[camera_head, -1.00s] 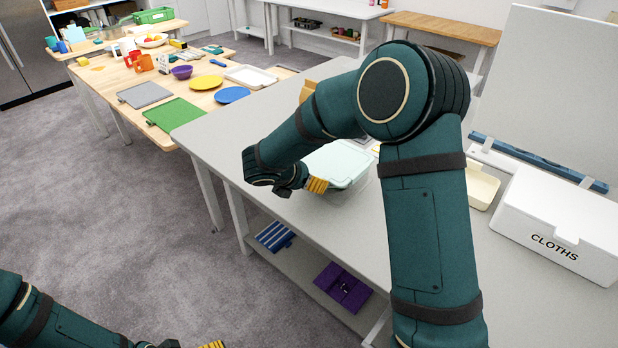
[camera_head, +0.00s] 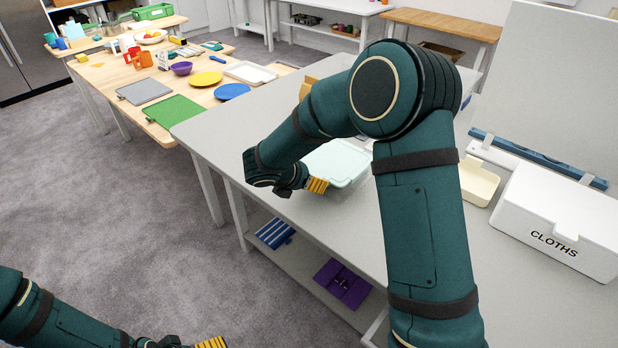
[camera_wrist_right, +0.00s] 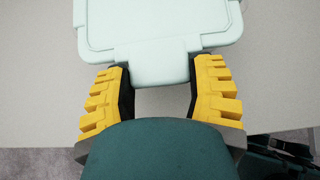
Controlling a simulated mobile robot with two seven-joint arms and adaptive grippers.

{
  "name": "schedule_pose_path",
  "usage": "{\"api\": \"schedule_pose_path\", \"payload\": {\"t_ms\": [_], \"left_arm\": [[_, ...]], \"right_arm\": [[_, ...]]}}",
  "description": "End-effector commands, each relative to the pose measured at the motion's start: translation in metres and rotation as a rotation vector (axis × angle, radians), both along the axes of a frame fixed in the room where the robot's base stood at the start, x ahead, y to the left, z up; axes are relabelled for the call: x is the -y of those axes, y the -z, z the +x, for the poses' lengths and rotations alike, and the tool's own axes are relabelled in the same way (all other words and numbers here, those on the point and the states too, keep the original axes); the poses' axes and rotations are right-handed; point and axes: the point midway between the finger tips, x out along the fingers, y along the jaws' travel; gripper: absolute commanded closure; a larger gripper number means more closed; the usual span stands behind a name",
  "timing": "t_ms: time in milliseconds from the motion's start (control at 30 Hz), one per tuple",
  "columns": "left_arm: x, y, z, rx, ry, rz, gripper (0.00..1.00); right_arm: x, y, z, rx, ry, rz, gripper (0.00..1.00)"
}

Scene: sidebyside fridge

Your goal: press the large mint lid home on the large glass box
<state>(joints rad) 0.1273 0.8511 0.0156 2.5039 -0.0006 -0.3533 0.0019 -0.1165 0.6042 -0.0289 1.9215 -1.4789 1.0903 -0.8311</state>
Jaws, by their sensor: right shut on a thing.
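The large mint lid (camera_head: 338,162) lies flat over the large glass box (camera_head: 360,185) on the grey table. Only a little clear wall of the box shows below the lid's edge, so I cannot tell how tightly the lid sits. In the right wrist view the lid (camera_wrist_right: 155,25) fills the top, with a tab on its near edge. My right gripper (camera_head: 317,185) is at that near edge. Its yellow fingers (camera_wrist_right: 161,72) are shut on the lid's tab, one on each side. My left gripper (camera_head: 208,344) is at the bottom edge, partly cut off, away from the table.
A white CLOTHS box (camera_head: 560,225) and a cream tray (camera_head: 479,183) stand to the right of my right arm. A striped blue item (camera_head: 275,233) and a purple item (camera_head: 342,284) lie on the shelf below. The table's front left is clear.

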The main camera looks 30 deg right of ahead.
Motion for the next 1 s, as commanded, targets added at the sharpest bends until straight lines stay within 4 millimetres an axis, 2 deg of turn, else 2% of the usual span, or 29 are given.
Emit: {"api": "schedule_pose_path", "payload": {"t_ms": [433, 467, 533, 867, 1000], "left_arm": [[0.0000, 0.0000, 0.0000, 0.000, 0.000, 0.000, 0.00], [0.0000, 0.0000, 0.0000, 0.000, 0.000, 0.000, 0.00], [0.0000, 0.0000, 0.0000, 0.000, 0.000, 0.000, 0.00], [0.0001, 0.0000, 0.0001, 0.000, 0.000, 0.000, 0.00], [0.0001, 0.0000, 0.0001, 0.000, 0.000, 0.000, 0.00]], "right_arm": [[-0.0001, 0.0058, 0.0000, 0.001, 0.001, 0.000, 0.73], [-0.0001, 0.0058, 0.0000, 0.001, 0.001, 0.000, 0.37], [-0.0002, 0.0059, 0.0000, 0.001, 0.001, 0.000, 0.12], [-0.0006, 0.0055, -0.0001, 0.000, 0.000, 0.000, 0.10], [-0.0079, -0.0015, -0.0022, 0.002, -0.002, 0.001, 0.10]]}}
